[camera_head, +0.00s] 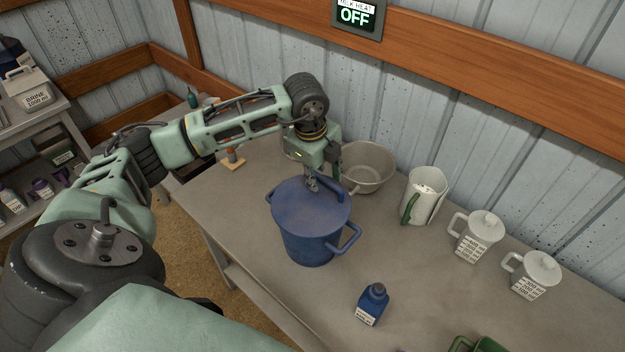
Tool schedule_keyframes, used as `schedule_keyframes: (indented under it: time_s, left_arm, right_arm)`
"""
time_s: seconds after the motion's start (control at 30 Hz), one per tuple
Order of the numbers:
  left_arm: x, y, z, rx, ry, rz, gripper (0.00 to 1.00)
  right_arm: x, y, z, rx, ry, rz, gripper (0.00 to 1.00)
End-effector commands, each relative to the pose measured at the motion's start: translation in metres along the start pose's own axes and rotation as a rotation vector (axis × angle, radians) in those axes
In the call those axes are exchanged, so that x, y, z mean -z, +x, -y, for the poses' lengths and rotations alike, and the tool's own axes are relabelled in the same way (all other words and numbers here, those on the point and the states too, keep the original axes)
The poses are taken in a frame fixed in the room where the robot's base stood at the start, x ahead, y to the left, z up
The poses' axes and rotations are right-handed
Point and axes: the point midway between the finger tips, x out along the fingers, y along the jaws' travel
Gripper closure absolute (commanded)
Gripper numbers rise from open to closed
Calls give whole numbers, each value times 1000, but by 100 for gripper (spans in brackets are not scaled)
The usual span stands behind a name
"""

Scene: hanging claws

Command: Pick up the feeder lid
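A blue pot-shaped feeder (311,241) with side handles stands upright on the grey table. Its flat blue lid (300,205) sits on top, with a raised blue handle at the back right. My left gripper (313,186) points down from above at the back part of the lid, close beside the raised handle. Its fingers are small and dark here, and I cannot tell whether they touch the lid or grip the handle. My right gripper is not in view.
A grey bowl (367,180) stands close behind the feeder. A white jug (424,205), two lidded white cups (477,241) (532,281) and a blue bottle (371,307) stand to the right. A green item shows at the bottom edge.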

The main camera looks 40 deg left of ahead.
Motion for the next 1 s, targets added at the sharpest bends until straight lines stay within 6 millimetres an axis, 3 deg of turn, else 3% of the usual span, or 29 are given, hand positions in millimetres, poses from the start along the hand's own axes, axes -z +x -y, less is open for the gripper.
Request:
schedule_keyframes:
  time_s: [0.13,0.5,1.0]
  left_arm:
    - [0,0,0,-1,0,0,67]
    - [0,0,0,-1,0,0,100]
    - [0,0,0,0,-1,0,100]
  right_arm:
    - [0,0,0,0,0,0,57]
    - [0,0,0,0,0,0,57]
    - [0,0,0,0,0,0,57]
